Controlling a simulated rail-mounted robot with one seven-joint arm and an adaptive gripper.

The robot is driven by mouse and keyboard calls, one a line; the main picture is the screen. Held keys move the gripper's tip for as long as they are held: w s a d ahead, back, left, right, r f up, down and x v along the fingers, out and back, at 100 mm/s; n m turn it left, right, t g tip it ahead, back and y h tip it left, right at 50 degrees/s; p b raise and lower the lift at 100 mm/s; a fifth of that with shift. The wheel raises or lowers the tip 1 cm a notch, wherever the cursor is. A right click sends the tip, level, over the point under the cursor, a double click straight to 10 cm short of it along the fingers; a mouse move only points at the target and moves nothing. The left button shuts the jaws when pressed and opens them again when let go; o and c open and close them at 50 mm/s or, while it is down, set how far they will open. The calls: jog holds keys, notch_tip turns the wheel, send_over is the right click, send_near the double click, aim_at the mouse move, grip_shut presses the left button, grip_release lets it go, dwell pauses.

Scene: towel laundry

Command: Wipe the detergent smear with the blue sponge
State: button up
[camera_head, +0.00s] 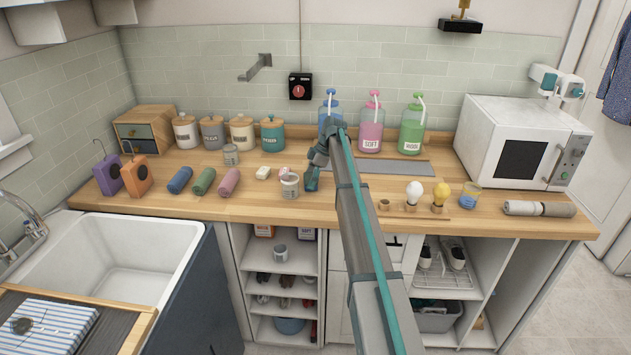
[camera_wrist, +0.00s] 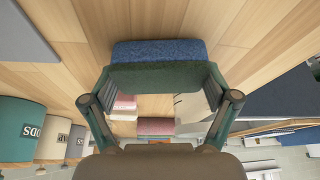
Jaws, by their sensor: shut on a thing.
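In the wrist view, my gripper (camera_wrist: 158,88) is shut on the blue sponge (camera_wrist: 160,50), which has a dark green underside and lies across between the fingers. The pale wood counter shows behind the sponge. In the head view, my gripper (camera_head: 312,180) is over the middle of the counter, just right of a small grey tin (camera_head: 290,187). The sponge cannot be made out clearly there, and whether it touches the counter is unclear. I see no detergent smear in either view; my arm covers part of the counter.
Blue, pink (camera_head: 371,128) and green (camera_head: 412,130) pump bottles stand behind my arm near a grey mat (camera_head: 400,167). Bulbs (camera_head: 414,191) and a blue-banded jar (camera_head: 470,195) stand to the right. Rolled cloths (camera_head: 203,181) lie left. Lidded canisters (camera_head: 272,135) line the back.

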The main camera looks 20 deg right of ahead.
jog(key=shift+d+r+p, duration=0.1)
jog(key=shift+r+p, duration=0.75)
jog(key=shift+r, duration=2.9)
